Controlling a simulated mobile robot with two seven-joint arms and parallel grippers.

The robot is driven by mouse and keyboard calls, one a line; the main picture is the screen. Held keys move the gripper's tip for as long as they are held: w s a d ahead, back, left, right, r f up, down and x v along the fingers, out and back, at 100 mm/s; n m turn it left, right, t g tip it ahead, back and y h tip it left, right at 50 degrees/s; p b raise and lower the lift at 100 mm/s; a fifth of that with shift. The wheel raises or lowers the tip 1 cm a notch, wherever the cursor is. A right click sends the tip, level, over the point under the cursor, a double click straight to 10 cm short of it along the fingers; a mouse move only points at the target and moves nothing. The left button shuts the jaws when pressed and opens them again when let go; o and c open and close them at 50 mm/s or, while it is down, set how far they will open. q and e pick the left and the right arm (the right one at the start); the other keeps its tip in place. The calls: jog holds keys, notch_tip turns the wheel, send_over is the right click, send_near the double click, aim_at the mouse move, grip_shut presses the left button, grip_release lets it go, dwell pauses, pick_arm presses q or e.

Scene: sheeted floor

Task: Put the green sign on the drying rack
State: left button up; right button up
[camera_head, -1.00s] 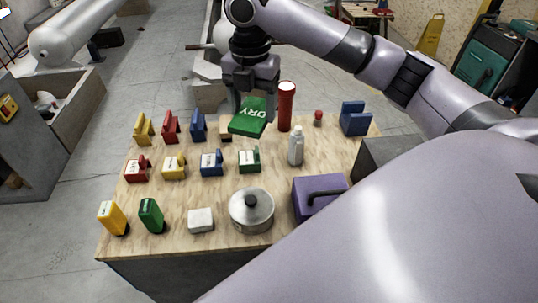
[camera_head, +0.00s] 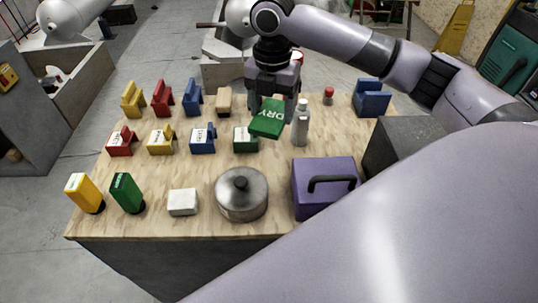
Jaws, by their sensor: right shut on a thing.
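I cannot tell which thing is the drying rack.
A lidded metal pot (camera_head: 241,196), a purple box with a black handle (camera_head: 323,187) and a white block (camera_head: 183,202) stand along the front of the wooden table (camera_head: 150,220). A blue stand (camera_head: 370,98) and a small red-capped item (camera_head: 328,96) are at back right.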

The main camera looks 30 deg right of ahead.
aim_at(271, 164)
notch_tip(271, 164, down, 15)
jog(key=shift+f+b, duration=0.1)
jog(key=shift+b, duration=0.7)
jog(key=o, duration=1)
